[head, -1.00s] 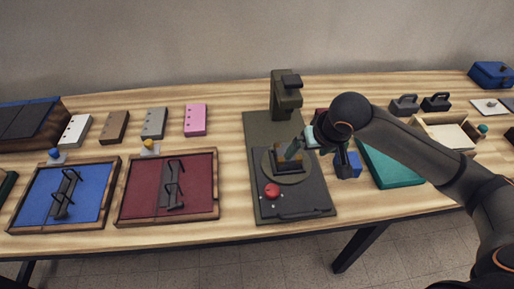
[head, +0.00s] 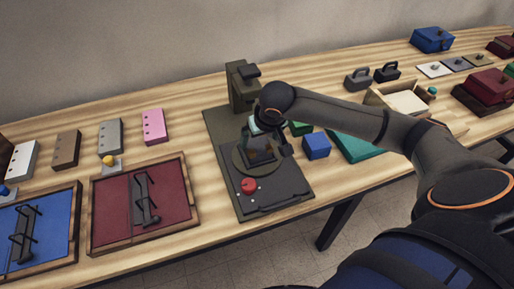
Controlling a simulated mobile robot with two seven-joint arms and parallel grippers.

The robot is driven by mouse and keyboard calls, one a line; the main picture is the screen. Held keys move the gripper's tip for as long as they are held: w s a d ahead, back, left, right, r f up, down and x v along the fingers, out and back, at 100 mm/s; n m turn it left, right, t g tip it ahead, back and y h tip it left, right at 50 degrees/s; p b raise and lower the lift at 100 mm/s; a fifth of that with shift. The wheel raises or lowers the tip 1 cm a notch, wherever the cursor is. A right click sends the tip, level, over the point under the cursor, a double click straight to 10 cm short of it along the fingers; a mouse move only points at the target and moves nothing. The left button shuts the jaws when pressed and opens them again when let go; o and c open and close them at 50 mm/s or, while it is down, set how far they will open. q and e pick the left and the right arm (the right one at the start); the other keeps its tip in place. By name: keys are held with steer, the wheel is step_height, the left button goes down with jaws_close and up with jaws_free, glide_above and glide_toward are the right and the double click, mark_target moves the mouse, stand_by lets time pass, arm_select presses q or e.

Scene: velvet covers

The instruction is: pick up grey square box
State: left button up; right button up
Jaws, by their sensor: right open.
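A small dark grey square box (head: 261,157) sits on the round plate (head: 241,166) of the dark press-like machine (head: 243,88). Its upper part is partly hidden by my right gripper and wrist. My right gripper (head: 264,143) is open and points down over the box, with a finger on either side of it. I cannot tell whether the fingers touch it. A grey flat oblong block with dark dots (head: 110,136) lies at the left of the table. My left gripper is not in view.
A red knob (head: 248,185) is on the machine's base in front of the plate. A blue cube (head: 316,146) and a teal flat piece (head: 357,146) lie to the right. A maroon tray (head: 115,215) and blue tray (head: 62,245) lie left. A pink block (head: 154,126) stands behind.

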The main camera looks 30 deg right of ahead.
mark_target(257, 143)
steer(key=x, duration=0.4)
steer(key=shift+w+a+f, duration=0.1)
steer(key=shift+w+f, duration=0.05)
steer(key=shift+f, duration=0.05)
steer(key=shift+c, duration=0.2)
steer(key=c, duration=1.2)
steer(key=shift+r, duration=0.15)
